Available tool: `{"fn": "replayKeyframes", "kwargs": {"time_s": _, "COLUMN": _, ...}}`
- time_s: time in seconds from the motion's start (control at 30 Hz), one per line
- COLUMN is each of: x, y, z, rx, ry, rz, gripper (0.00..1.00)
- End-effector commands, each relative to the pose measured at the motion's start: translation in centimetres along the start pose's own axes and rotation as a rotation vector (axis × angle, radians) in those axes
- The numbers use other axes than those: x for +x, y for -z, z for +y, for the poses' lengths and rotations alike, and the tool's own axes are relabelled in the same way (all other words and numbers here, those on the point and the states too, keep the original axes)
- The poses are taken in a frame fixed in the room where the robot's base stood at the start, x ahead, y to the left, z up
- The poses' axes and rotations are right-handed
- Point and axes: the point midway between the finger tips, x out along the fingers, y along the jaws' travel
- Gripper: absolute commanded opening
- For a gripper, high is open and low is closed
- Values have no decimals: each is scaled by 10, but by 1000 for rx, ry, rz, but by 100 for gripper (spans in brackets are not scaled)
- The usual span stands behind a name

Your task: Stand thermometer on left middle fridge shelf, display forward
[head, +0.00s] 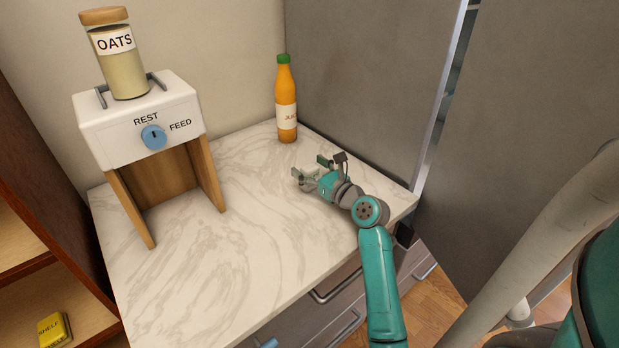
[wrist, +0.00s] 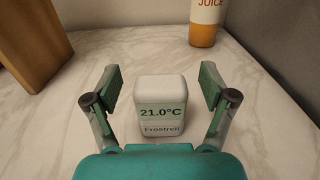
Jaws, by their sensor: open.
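The thermometer (wrist: 160,100) is a small white block with rounded edges. It stands upright on the marble counter, and its pale green display, reading 21.0°C, faces the wrist camera. My gripper (wrist: 160,88) is open, with one finger on each side of the thermometer and a gap on both sides. In the head view my gripper (head: 311,170) is low over the counter's right part, and the thermometer is mostly hidden there. Tall grey panels (head: 540,100) stand at the right, with a narrow gap (head: 453,85) between them showing a bluish interior. No fridge shelf shows clearly.
An orange juice bottle (head: 287,105) stands behind my gripper. A wooden-legged dispenser (head: 140,125) with an oats jar (head: 118,65) stands on the left of the counter (head: 190,290). A yellow box (head: 54,330) lies on a lower left shelf. The counter's front middle is clear.

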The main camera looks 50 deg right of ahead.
Motion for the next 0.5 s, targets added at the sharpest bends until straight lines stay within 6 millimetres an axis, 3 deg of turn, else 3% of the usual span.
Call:
{"fn": "replayKeyframes", "kwargs": {"time_s": 0.07, "x": 0, "y": 0, "z": 0, "rx": 0, "ry": 0, "rz": 0, "gripper": 81}}
{"fn": "replayKeyframes", "kwargs": {"time_s": 0.3, "x": 0, "y": 0, "z": 0, "rx": 0, "ry": 0, "rz": 0, "gripper": 21}}
{"fn": "replayKeyframes", "kwargs": {"time_s": 0.4, "x": 0, "y": 0, "z": 0, "rx": 0, "ry": 0, "rz": 0, "gripper": 11}}
{"fn": "replayKeyframes", "kwargs": {"time_s": 0.5, "x": 0, "y": 0, "z": 0, "rx": 0, "ry": 0, "rz": 0, "gripper": 11}}
